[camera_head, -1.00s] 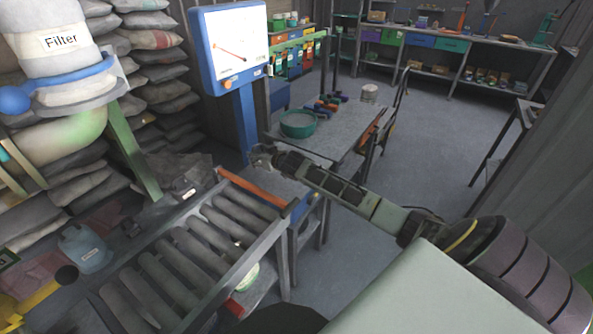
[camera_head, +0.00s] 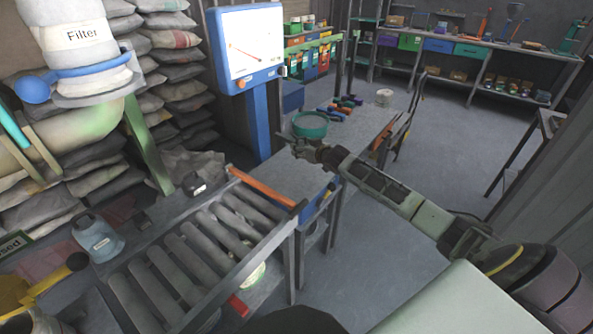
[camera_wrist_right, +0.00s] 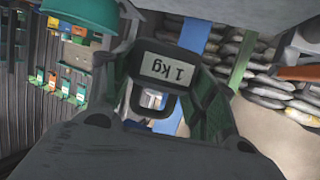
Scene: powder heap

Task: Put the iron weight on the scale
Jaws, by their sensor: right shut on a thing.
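The iron weight (camera_wrist_right: 165,68) is a dark block with a pale "1 kg" label, seen upside down in the right wrist view. My right gripper (camera_wrist_right: 168,88) is shut on it, with a dark green finger on each side. In the head view my right gripper (camera_head: 302,150) is above the grey bench, in front of the teal bowl; the weight is too small there to make out clearly. The scale (camera_head: 250,45) has a blue frame, a white dial face with a red needle and a blue column. Its weighing surface is not clear. My left gripper is not in view.
The teal bowl (camera_head: 310,125) stands on the grey bench (camera_head: 352,128), with several coloured tools behind it. A roller conveyor (camera_head: 205,250) with an orange end bar (camera_head: 262,187) lies in front. A small dark object (camera_head: 193,184) and a blue-grey jug (camera_head: 97,238) are at the left.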

